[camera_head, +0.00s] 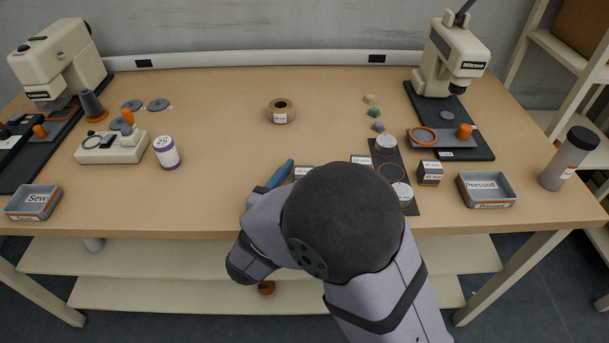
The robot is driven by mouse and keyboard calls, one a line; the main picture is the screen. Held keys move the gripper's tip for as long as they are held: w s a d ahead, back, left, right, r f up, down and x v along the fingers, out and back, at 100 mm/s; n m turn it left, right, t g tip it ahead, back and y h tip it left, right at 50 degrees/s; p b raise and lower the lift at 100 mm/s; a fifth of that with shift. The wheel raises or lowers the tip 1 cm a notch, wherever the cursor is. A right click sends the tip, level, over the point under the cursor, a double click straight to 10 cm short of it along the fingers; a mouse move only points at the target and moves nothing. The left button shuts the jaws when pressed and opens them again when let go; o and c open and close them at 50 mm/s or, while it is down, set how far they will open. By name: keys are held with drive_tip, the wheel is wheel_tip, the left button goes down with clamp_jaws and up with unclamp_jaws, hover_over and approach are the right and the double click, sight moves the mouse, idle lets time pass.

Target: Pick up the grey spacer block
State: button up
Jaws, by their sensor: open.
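A small dark grey block (430,173) with a pale printed label stands on the table, just right of the dark mat and left of the "Pressed" tray. Two more small labelled pieces, one at the mat's left edge (361,161) and one further left (303,171), show only in part above my arm. I cannot read their labels well, so which piece is the spacer block is not certain. My arm fills the lower middle of the view, over the table's front edge. My gripper is not visible; my arm may hide it.
The dark mat (411,160) holds round pads and orange rings. A grey "Pressed" tray (487,204) and a grey cylinder (569,157) stand right. A blue tool (281,173) lies beside my arm. A tape roll (281,111) stands further back. The table's back middle is mostly free.

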sight(304, 171)
clamp_jaws()
wheel_tip(304, 171, up, 10)
drive_tip(key=shift+r+p, duration=0.1)
drive_tip(key=shift+p, duration=1.15)
idle(0.3)
